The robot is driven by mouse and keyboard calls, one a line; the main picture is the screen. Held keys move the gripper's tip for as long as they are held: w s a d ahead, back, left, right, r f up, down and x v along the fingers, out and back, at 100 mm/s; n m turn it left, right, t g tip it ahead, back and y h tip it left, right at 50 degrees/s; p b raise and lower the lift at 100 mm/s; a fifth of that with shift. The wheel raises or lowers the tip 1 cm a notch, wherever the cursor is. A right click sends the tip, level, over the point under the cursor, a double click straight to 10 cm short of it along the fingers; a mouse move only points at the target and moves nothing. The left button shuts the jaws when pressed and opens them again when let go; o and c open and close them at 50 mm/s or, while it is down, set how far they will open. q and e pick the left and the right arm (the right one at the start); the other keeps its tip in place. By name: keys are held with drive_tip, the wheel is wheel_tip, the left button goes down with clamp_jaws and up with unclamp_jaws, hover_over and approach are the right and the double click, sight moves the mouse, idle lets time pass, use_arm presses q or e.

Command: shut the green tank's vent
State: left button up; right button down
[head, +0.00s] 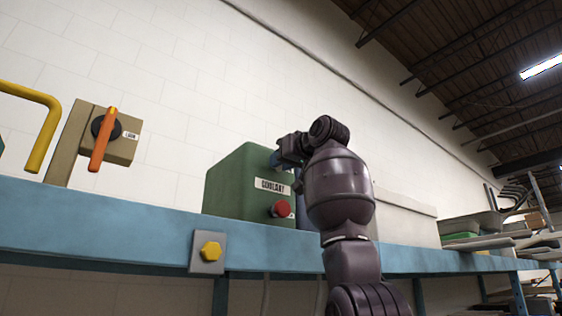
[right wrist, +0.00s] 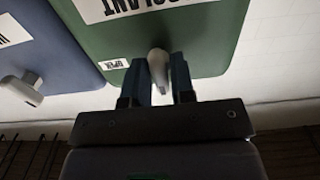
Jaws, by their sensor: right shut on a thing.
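The green tank (head: 240,185) stands on a blue shelf, with a COOLANT label and a red knob (head: 281,208) on its front. My right gripper (head: 276,158) is at the tank's upper right and hides the vent there. In the right wrist view the green tank (right wrist: 215,40) is upside down. My right gripper (right wrist: 163,70) is shut on a pale grey vent lever (right wrist: 159,62) between its blue fingers. A small white label (right wrist: 115,64) is beside the lever; its word is hard to read. My left gripper is not in view.
A blue tank (right wrist: 50,50) with its own pale lever (right wrist: 22,90) stands close beside the green one. Left on the blue shelf (head: 120,225) are a tan box with an orange handle (head: 102,140) and a yellow bar (head: 45,135).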

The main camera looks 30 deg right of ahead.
idle(0.3)
drive_tip(key=c, duration=1.1)
unclamp_jaws()
drive_tip(key=shift+s, duration=0.1)
use_arm(q)
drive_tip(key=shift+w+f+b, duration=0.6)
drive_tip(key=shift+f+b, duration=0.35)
drive_tip(key=shift+b, duration=0.95)
use_arm(e)
drive_tip(key=shift+s+d, duration=0.2)
drive_tip(key=shift+s, duration=2.5)
drive_tip(key=shift+s+d, duration=0.2)
drive_tip(key=shift+s, duration=2.5)
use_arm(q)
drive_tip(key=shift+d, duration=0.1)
